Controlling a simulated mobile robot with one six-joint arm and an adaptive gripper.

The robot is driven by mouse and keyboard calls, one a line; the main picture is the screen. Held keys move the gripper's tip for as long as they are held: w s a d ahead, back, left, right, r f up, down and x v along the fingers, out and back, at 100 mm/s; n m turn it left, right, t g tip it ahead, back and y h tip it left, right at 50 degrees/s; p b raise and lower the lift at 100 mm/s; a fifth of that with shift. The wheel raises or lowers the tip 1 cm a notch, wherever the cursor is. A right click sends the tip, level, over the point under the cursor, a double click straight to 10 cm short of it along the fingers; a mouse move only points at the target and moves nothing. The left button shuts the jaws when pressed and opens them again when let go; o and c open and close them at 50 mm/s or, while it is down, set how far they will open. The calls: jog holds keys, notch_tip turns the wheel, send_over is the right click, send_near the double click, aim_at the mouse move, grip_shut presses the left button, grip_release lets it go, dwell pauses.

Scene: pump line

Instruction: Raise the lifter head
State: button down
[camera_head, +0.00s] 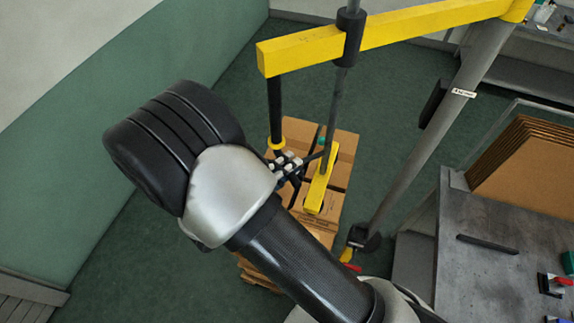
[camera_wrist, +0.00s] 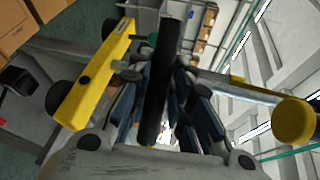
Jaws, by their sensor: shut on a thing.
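The lifter head is a yellow bar (camera_head: 319,188) with dark suction cups. It hangs below a grey vertical rod (camera_head: 335,115) over cardboard boxes (camera_head: 345,150); whether the cups touch the boxes I cannot tell. In the wrist view the yellow bar (camera_wrist: 92,75) is at the left with its round dark cups. My gripper (camera_head: 288,165) is beside the head, to its left. In the wrist view my gripper (camera_wrist: 172,105) has its fingers closed around a dark bar (camera_wrist: 163,75), which looks like the lifter's handle. My forearm hides part of the boxes.
A yellow overhead beam (camera_head: 400,30) runs to a grey slanted post (camera_head: 440,130). A black tube (camera_head: 275,110) with a yellow ring hangs from the beam. A grey bench (camera_head: 490,260) stands at the right. Green floor (camera_head: 125,260) is free at the left.

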jog(key=c, duration=1.5)
grip_release()
jog(key=v, duration=1.2)
jog(key=shift+r, duration=0.1)
jog(key=shift+d, duration=0.1)
